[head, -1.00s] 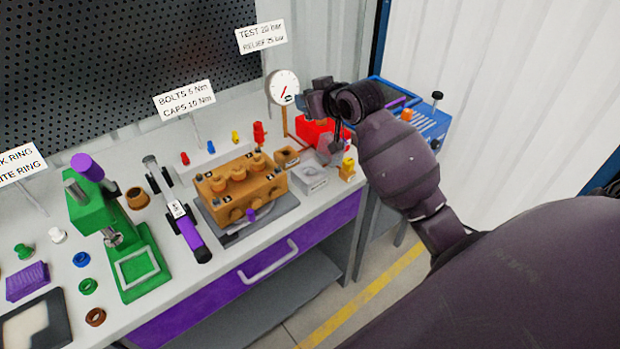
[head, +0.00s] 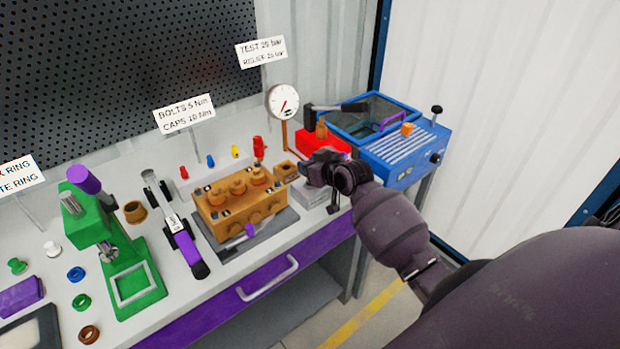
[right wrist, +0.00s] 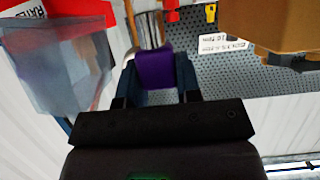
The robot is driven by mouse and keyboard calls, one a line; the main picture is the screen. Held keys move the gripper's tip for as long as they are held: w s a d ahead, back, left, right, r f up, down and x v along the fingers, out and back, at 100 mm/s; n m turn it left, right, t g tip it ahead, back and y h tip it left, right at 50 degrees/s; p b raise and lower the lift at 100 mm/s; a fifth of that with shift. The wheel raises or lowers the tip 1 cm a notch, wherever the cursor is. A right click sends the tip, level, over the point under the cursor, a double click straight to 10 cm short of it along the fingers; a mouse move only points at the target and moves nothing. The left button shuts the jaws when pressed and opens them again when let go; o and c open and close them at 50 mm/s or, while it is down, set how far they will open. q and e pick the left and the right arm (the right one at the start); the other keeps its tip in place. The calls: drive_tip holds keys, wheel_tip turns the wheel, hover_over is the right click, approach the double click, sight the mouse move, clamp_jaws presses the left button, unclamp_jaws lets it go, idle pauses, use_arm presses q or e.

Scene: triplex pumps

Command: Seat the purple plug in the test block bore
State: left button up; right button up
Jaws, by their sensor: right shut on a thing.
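My right gripper (head: 312,166) is low over the right end of the bench, beside a small brown block (head: 285,171). In the right wrist view its fingers (right wrist: 155,85) are shut on the purple plug (right wrist: 154,68), with a silvery length beyond it. The plug is hidden in the head view. The small brown block, with a dark opening on top, may be the test block; I cannot tell for sure. A brown block (right wrist: 280,25) fills the upper right of the wrist view, apart from the plug. My left gripper is not in view.
A pale grey block (head: 316,195) lies under my right gripper, partly hidden. The larger orange-brown pump block (head: 240,205) stands to the left. A red box (head: 318,143), a pressure gauge (head: 283,102) and a blue machine (head: 405,155) are behind and to the right.

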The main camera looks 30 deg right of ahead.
drive_tip(key=shift+f, duration=2.1)
drive_tip(key=shift+b, duration=0.3)
drive_tip(key=shift+f, duration=0.15)
drive_tip(key=o, duration=0.9)
drive_tip(key=shift+o, duration=0.2)
drive_tip(key=shift+a, duration=0.15)
